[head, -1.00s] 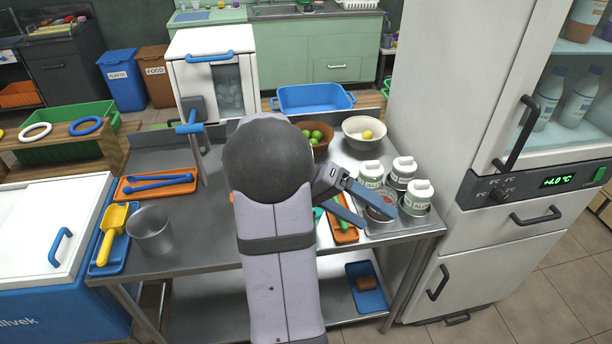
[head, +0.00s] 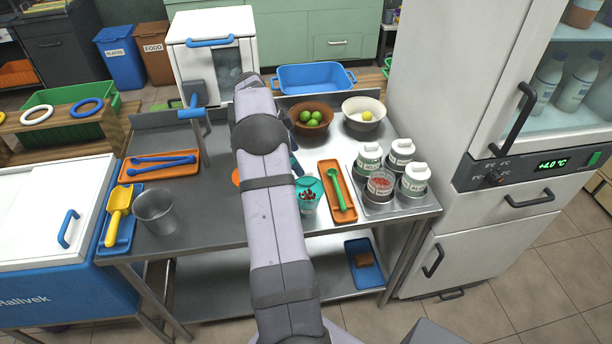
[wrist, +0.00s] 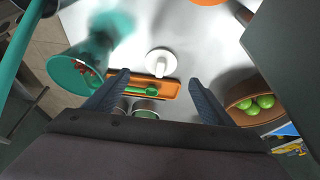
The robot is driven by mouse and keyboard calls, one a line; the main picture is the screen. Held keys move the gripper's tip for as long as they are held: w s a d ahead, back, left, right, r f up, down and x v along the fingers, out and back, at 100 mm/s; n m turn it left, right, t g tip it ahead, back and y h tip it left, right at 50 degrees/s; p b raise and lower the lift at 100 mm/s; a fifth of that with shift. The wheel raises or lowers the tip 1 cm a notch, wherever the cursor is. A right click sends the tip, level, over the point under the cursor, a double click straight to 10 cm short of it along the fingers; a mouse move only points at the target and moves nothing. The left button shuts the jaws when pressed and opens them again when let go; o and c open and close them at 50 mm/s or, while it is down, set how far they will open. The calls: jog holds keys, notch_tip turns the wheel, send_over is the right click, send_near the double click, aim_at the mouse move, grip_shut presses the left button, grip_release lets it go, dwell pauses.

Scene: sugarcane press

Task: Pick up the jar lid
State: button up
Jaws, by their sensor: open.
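In the wrist view the white jar lid (wrist: 161,62) lies on the metal counter with its knob visible, beside the orange tray (wrist: 130,84). My gripper (wrist: 158,78) is open and empty, its dark blue fingers on either side of the lid in the picture. The height gap between fingertips and lid is hard to judge. In the head view my arm hides the lid and most of the gripper; only a bit of a finger shows. An open jar (head: 380,184) with red contents stands in the rack with several lidded jars.
A teal cup (head: 308,196) with red pieces stands left of the orange tray with the green spoon (head: 338,190). It looms close at the left in the wrist view. A brown bowl of limes (head: 312,120) and a white bowl (head: 363,114) stand behind.

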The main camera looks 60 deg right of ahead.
jog(key=shift+p+x, duration=1.5)
jog(key=shift+x, duration=2.2)
jog(key=shift+c, duration=0.5)
jog(key=c, duration=1)
